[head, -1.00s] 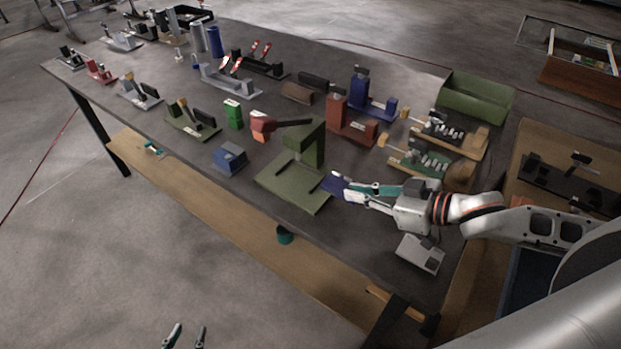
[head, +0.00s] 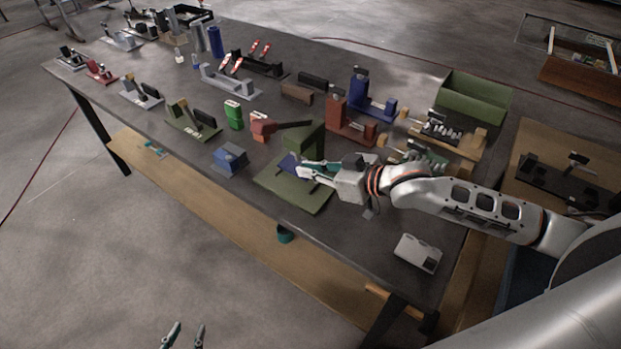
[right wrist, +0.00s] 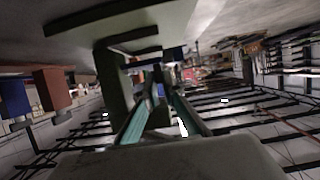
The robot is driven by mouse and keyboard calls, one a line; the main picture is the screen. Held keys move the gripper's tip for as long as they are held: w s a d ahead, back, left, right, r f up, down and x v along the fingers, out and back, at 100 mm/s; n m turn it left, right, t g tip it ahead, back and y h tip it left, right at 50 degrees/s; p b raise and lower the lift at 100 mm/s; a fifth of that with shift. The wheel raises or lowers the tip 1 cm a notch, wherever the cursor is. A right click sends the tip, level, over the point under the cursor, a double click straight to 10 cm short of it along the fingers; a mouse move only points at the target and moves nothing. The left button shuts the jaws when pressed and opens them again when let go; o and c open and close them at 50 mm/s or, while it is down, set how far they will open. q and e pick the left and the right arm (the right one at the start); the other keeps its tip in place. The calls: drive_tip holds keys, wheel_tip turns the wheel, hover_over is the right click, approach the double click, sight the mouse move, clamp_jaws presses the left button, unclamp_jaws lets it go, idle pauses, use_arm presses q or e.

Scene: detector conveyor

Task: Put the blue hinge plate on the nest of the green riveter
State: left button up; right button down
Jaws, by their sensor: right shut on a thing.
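The green riveter (head: 304,137) stands on the near half of the dark table, with its flat green base (head: 290,200) toward the front edge. My right gripper (head: 300,168) is over that base, shut on the blue hinge plate (head: 288,162). The plate sticks out past the fingertips, close to the riveter's upright; I cannot tell whether it touches the nest, which the gripper hides. The right wrist view shows the riveter's column and arm (right wrist: 112,80) close ahead of the fingers. My left gripper (head: 186,337) is low at the bottom edge, open and empty, away from the table.
A red fixture (head: 345,125) is behind to the right. A grey box (head: 418,252) sits at the front right; the table between is clear.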

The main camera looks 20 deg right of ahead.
wheel_tip(320, 180, down, 4)
drive_tip(key=shift+r, duration=0.25)
drive_tip(key=c, duration=2.2)
unclamp_jaws()
drive_tip(key=shift+s+f, duration=0.1)
drive_tip(key=shift+o, duration=0.2)
drive_tip(key=v, duration=1)
drive_tip(key=shift+s+d, duration=0.15)
drive_tip(key=shift+d, duration=0.05)
drive_tip(key=shift+s+d+r, duration=0.4)
drive_tip(key=shift+s+r, duration=0.15)
